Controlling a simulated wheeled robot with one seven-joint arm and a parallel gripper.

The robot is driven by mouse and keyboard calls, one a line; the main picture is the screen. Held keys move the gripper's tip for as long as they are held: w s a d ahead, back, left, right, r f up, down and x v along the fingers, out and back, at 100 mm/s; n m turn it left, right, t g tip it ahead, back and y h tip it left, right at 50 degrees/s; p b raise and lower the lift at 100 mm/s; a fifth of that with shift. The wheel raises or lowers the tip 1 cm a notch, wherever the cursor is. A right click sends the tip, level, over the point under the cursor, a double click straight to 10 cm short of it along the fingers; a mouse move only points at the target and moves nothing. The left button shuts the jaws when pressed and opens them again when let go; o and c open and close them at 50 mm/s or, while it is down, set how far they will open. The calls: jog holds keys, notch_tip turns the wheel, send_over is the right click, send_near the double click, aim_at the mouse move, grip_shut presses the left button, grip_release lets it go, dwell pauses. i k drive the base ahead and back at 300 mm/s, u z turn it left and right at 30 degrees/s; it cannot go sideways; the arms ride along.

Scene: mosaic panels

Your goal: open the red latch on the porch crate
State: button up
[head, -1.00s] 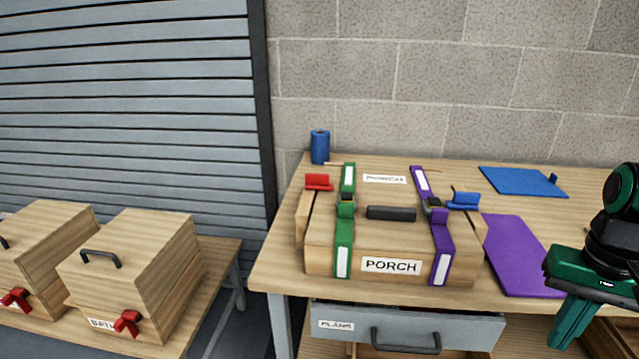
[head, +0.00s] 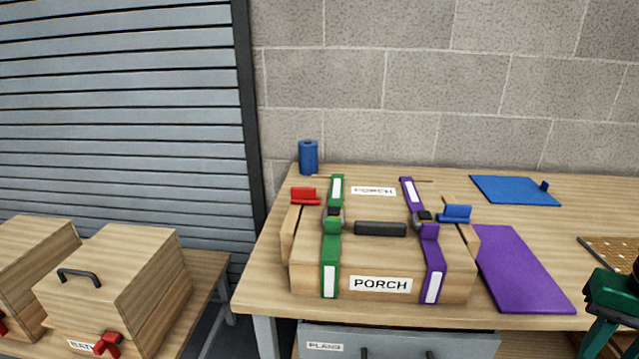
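The porch crate (head: 458,288) is a wooden box with a PORCH label on its front, standing on the workbench in the head view. Its red latch (head: 305,195) sits at the crate's left side, near the back corner. A blue latch (head: 455,213) sits at its right side. A green strap (head: 331,250) and a purple strap (head: 432,262) run over the lid, each with a buckle. A dark handle (head: 380,229) lies between them. Part of my green and black arm shows at the right edge, well away from the crate; my gripper's fingertips are not clearly seen.
A blue roll (head: 308,157) stands behind the crate. A purple mat (head: 522,268) and a blue mat (head: 514,189) lie to its right. A grey drawer (head: 400,341) is under the bench top (head: 262,275). Another wooden crate (head: 115,285) with a red latch stands on a lower bench at left.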

aim_at(304, 196)
jog(key=k, duration=1.05)
jog(key=u, duration=0.5)
jog(key=i, duration=0.7)
